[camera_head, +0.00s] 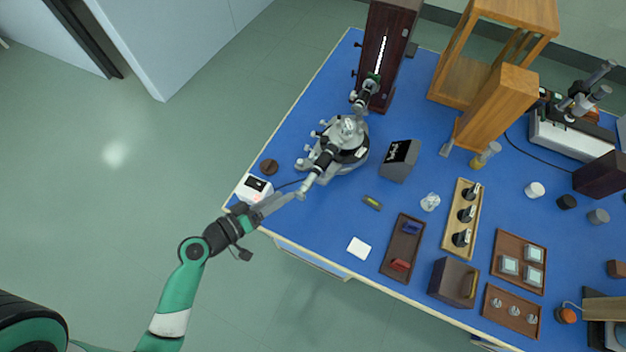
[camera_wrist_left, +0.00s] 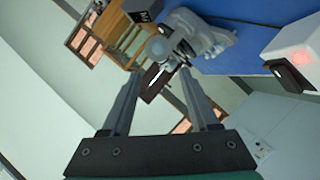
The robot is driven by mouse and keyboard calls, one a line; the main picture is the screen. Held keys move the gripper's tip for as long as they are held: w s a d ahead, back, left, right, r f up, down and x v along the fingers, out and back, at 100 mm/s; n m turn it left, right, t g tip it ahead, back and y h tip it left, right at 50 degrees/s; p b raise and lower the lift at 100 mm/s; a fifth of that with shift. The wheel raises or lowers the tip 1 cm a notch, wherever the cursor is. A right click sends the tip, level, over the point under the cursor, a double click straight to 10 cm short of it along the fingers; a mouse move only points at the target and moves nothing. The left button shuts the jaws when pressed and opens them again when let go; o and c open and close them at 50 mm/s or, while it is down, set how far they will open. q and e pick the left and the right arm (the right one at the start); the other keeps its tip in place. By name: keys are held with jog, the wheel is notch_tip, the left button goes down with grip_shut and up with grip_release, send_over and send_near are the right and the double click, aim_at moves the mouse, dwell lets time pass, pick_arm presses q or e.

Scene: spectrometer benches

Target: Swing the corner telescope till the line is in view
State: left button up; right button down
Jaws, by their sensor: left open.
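The spectrometer (camera_head: 347,150) stands near the left edge of the blue bench, with a round dark table on a grey base. Its black telescope (camera_head: 322,163) points down-left toward the bench edge. A second tube, the collimator (camera_head: 366,93), points up to a dark wooden lamp housing (camera_head: 393,30) with a bright vertical slit. My left gripper (camera_head: 300,194) is open at the telescope's near end; whether they touch is unclear. In the left wrist view the open fingers (camera_wrist_left: 160,78) point at the round eyepiece (camera_wrist_left: 158,47), with nothing clearly gripped. My right gripper is out of view.
A white box with a display (camera_head: 254,188) sits just left of my gripper; it glows red in the left wrist view (camera_wrist_left: 296,42). A dark slanted box (camera_head: 399,160) stands right of the spectrometer. Trays, including a brown one (camera_head: 402,246), fill the right. Left of the bench is open floor.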

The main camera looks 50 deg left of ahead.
aim_at(305, 182)
pick_arm(q)
jog(key=x, duration=1.1)
jog(key=shift+w, duration=0.3)
grip_shut()
dwell(0.8)
